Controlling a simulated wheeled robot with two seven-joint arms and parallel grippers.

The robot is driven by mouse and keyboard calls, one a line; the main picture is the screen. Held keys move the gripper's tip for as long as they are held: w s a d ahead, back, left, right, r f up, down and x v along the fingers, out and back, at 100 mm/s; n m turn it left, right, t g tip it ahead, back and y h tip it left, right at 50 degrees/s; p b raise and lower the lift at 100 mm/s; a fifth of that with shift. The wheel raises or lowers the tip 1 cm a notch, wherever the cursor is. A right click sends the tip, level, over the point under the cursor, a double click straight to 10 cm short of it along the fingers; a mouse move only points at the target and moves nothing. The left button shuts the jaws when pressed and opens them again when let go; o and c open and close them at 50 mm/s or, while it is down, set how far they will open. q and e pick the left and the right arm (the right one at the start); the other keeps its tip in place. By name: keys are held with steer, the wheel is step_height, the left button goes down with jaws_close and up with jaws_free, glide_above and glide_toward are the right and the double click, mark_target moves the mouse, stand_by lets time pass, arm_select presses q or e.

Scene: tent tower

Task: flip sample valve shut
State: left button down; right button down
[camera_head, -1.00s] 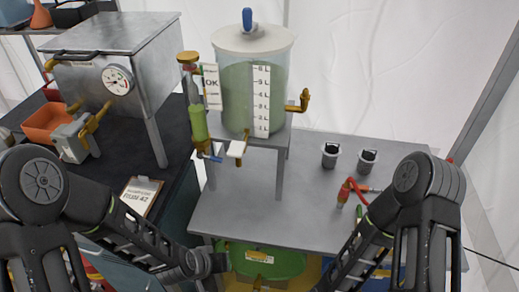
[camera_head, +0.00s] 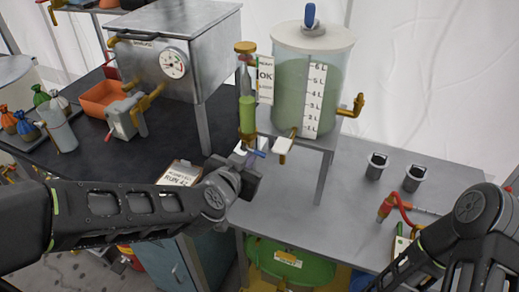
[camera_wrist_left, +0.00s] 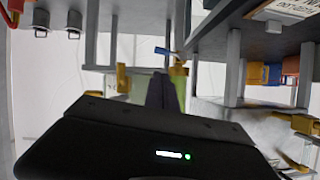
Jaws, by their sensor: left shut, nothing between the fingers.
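The sample valve with its blue lever (camera_head: 256,153) sits at the lower end of the sight tube (camera_head: 247,110), left of the clear tank (camera_head: 290,90). In the left wrist view the blue lever (camera_wrist_left: 162,51) sticks out sideways from the yellow-green tube end (camera_wrist_left: 179,72). My left gripper (camera_head: 243,163) is shut and empty, just below and beside the valve. Its fingers (camera_wrist_left: 162,90) point toward the lever in the wrist view. Contact with the lever cannot be told. My right arm shows at the right edge, but its gripper is out of view.
Two dark cups (camera_head: 376,167) and a red hose (camera_head: 402,208) are on the grey table (camera_head: 320,215). A metal box with a gauge (camera_head: 174,63) stands at the left.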

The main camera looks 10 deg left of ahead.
mark_target(255, 152)
arm_select(q)
steer(key=p+x, duration=0.1)
steer(key=x, duration=0.9)
arm_select(e)
steer(key=shift+r, duration=0.5)
